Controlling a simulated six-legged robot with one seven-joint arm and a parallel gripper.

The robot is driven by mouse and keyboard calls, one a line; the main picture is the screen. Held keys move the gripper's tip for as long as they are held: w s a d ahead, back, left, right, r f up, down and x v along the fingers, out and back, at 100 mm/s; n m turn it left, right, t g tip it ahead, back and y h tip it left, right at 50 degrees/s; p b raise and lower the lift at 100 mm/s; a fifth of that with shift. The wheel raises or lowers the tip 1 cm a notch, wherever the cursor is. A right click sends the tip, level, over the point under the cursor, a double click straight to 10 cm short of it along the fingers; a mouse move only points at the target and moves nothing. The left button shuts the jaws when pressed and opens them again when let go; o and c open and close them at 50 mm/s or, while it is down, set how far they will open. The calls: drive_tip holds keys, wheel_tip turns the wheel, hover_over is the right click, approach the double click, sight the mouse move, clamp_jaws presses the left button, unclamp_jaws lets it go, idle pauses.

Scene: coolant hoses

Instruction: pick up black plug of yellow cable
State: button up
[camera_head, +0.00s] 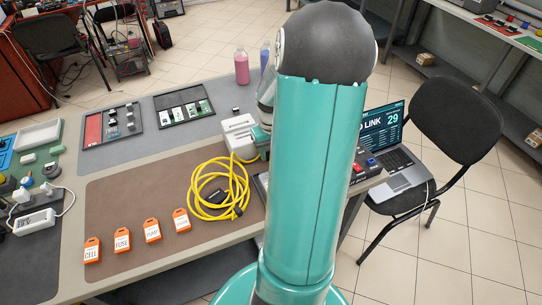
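A yellow cable (194,192) lies in a loose coil on the brown mat, near the table's right side. A small dark piece that looks like its black plug (238,212) lies at the front right of the coil, against the yellow loops. Its exact shape is too small to tell. Another stretch of the cable runs up towards a white box (238,127) behind the coil. My large teal arm link fills the middle of the view, just right of the coil. My gripper does not show; the arm hides that area.
Several orange tags (152,231) lie along the mat's front edge. Trays (184,106) and two bottles (242,68) stand at the back. A white power strip (36,221) is at left. A laptop (391,148) sits on a chair at right. The mat left of the coil is clear.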

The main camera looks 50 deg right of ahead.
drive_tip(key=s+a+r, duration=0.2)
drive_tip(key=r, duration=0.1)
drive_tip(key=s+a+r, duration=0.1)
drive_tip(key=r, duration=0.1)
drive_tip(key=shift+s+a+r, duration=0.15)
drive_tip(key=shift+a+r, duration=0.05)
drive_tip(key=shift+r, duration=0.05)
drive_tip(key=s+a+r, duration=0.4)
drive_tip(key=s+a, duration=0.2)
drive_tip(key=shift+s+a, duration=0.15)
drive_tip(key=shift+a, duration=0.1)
